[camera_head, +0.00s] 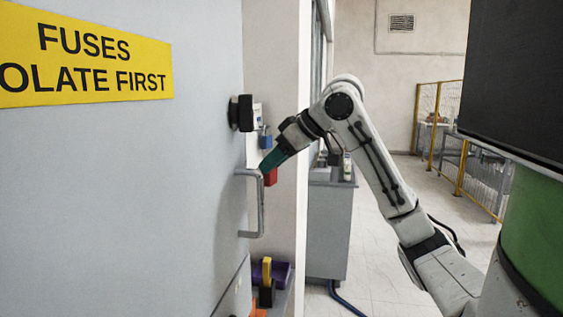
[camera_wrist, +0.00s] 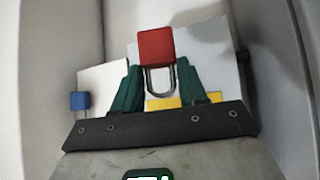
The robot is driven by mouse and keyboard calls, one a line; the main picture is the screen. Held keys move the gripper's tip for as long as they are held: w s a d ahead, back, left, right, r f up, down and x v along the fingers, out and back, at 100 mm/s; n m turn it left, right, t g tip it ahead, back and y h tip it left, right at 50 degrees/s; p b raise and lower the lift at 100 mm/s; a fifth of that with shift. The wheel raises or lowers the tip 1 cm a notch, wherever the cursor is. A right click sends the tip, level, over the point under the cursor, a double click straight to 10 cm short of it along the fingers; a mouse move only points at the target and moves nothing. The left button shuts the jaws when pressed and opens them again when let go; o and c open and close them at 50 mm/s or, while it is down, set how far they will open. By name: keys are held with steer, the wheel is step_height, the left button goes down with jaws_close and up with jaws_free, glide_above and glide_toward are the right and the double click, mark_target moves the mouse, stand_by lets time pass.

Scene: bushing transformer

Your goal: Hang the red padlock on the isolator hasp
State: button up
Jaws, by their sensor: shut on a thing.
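My gripper (camera_head: 273,160) has green fingers and is shut on the red padlock (camera_head: 270,177), just right of the cabinet door handle. In the wrist view the red padlock (camera_wrist: 155,47) shows its square body beyond the fingertips, with its metal shackle (camera_wrist: 160,80) pointing back between the green fingers of my gripper (camera_wrist: 158,88). A black isolator knob (camera_head: 241,112) sticks out from the grey door, above and left of my gripper. I cannot clearly make out the hasp in either view.
A blue padlock (camera_head: 265,140) hangs near the wall behind the knob; a blue block also shows in the wrist view (camera_wrist: 79,100). The metal door handle (camera_head: 251,203) is close to my fingers. Open floor lies right of the grey cabinet (camera_head: 328,230).

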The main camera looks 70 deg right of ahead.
steer(key=w+f, duration=0.1)
steer(key=w, duration=0.6)
steer(key=shift+a+f+b, duration=0.2)
steer(key=shift+a+b, duration=0.05)
steer(key=shift+b, duration=0.15)
stand_by(0.4)
steer(key=shift+w, duration=0.1)
stand_by(0.5)
steer(key=o, duration=1.3)
steer(key=b+v, duration=0.1)
steer(key=v, duration=1)
steer(key=shift+d+f, duration=0.15)
